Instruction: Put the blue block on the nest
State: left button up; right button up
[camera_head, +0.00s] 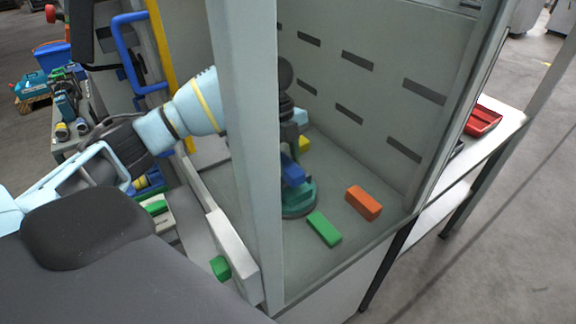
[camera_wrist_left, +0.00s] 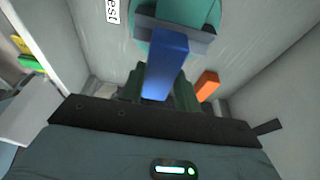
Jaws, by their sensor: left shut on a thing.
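The blue block (camera_head: 292,171) is held in my left gripper (camera_head: 288,148), inside the machine bay behind a grey post. The nest (camera_head: 300,205) is a round teal fixture on the bay floor, directly below the block in the head view. In the left wrist view the blue block (camera_wrist_left: 166,64) sits between the dark green fingers of the gripper (camera_wrist_left: 160,92). Its far end overlaps a grey bar on the teal nest (camera_wrist_left: 190,10). I cannot tell whether block and nest touch. The post hides part of my left wrist and the nest's left side. My right gripper is not in view.
A green block (camera_head: 325,229) and an orange block (camera_head: 363,203) lie on the floor right of the nest. The grey post (camera_head: 252,150) and slotted back wall (camera_head: 350,75) bound the space. A red tray (camera_head: 483,121) stands outside.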

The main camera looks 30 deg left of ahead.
pick_arm(q)
jog(key=shift+w+a, duration=0.35)
jog(key=shift+w, duration=0.3)
jog(key=shift+w+a+f, duration=0.15)
jog(key=shift+w+a, duration=0.05)
jog(key=shift+w, duration=0.1)
jog(key=shift+f, duration=1.65)
jog(key=shift+f, duration=0.2)
jog(key=o, duration=1)
jog(key=shift+r, duration=0.15)
jog(key=v, duration=1.2)
